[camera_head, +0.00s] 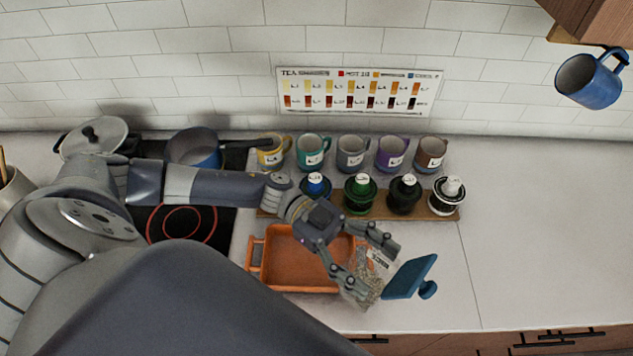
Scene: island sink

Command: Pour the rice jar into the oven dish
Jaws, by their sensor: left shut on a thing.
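The rice jar (371,284) is clear, with pale grains and a printed label, at the front right of the oven dish. My left gripper (376,273) is shut on it, a finger on either side. The jar looks tilted; how high it is above the counter is unclear. A blue square lid with a knob (409,277) shows at the jar's right end, also tilted; I cannot tell whether it is fixed on the jar. The orange oven dish (256,250) sits on the counter, partly hidden by my left gripper and arm. My right gripper is not in view.
Several mugs (351,153) stand in a row behind a wooden rack (440,209) of labelled canisters (404,194). A blue pan (196,150) and a lidded pot are on the hob at the left. A blue mug (589,79) hangs at upper right. The right counter is clear.

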